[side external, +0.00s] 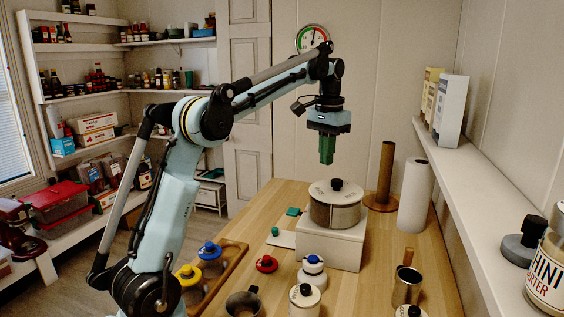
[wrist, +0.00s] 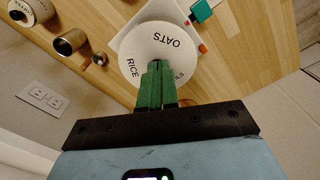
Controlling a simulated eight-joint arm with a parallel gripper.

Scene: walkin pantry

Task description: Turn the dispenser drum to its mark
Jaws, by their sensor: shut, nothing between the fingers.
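The dispenser drum (side external: 335,214) is a grey-sided cylinder with a white lid and a black knob (side external: 336,184) on top. It stands on a white box-shaped base (side external: 330,246) on the wooden table. In the wrist view the drum's lid (wrist: 165,45) reads OATS and RICE, with a third word partly hidden. My gripper (side external: 326,163) has green fingers, shut and empty, pointing down a little above the knob. In the wrist view the fingers (wrist: 157,66) cover the knob and part of the lid.
A brown upright post (side external: 386,172) and a white paper roll (side external: 415,195) stand right of the drum. A metal mug (side external: 407,287), a white canister (side external: 305,300) and several coloured-lid jars stand in front. A wall shelf (side external: 478,212) runs along the right. Air around the drum's top looks clear.

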